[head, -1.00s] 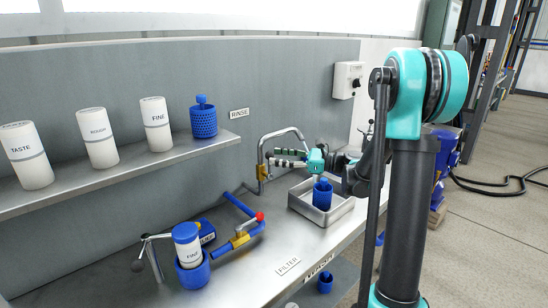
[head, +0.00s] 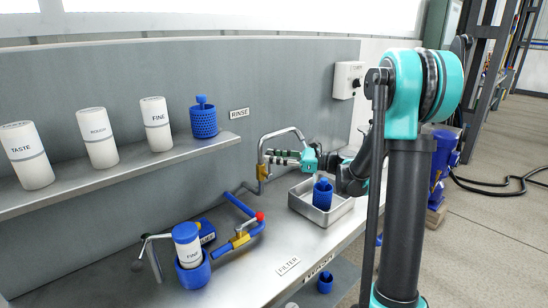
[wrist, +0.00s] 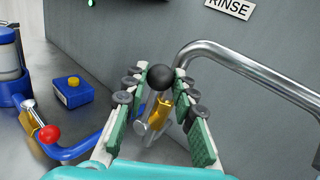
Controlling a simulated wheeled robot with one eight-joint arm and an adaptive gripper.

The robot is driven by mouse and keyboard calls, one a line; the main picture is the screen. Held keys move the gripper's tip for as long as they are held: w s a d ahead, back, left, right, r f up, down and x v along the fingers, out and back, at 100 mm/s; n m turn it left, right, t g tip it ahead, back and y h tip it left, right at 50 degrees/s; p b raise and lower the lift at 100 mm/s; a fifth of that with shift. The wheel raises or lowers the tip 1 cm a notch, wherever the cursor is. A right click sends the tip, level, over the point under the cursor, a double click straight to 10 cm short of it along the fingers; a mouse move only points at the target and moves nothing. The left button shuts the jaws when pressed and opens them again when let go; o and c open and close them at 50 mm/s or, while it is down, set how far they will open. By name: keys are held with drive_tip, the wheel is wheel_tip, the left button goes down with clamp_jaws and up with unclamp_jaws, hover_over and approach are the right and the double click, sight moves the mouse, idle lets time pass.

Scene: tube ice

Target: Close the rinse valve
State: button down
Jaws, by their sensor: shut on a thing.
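The rinse valve is a brass body (wrist: 161,110) with a metal lever ending in a black ball knob (wrist: 160,77), at the foot of the bent rinse pipe (wrist: 250,65). In the head view the brass valve (head: 262,173) sits below the pipe, against the back wall. My gripper (wrist: 159,74) has its green-padded fingers on both sides of the black knob, shut on it. In the head view my gripper (head: 279,157) reaches in from the right at the pipe, and its fingers hide the knob there.
A metal basin (head: 341,210) holding a blue strainer (head: 322,195) stands below my gripper. A blue pipe with a red-knobbed valve (head: 260,216) lies front left. A shelf (head: 95,178) carries white canisters. The RINSE label (wrist: 230,8) is on the wall.

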drive_tip(key=shift+s+a, duration=0.1)
drive_tip(key=shift+s, duration=0.05)
drive_tip(key=shift+s+a+n+h, duration=0.4)
drive_tip(key=shift+s+n+h, duration=0.1)
drive_tip(key=shift+n, duration=0.3)
drive_tip(key=s+a+f+n+t+h, duration=0.4)
drive_tip(key=s+a+f+n+h, duration=0.1)
drive_tip(key=f+n+h, duration=0.2)
drive_tip(key=shift+s+a+f+n+t+h, duration=0.3)
drive_tip(key=shift+n+h, duration=0.5)
drive_tip(key=shift+n, duration=0.6)
drive_tip(key=shift+w+f, duration=0.1)
drive_tip(key=c, duration=1.2)
unclamp_jaws()
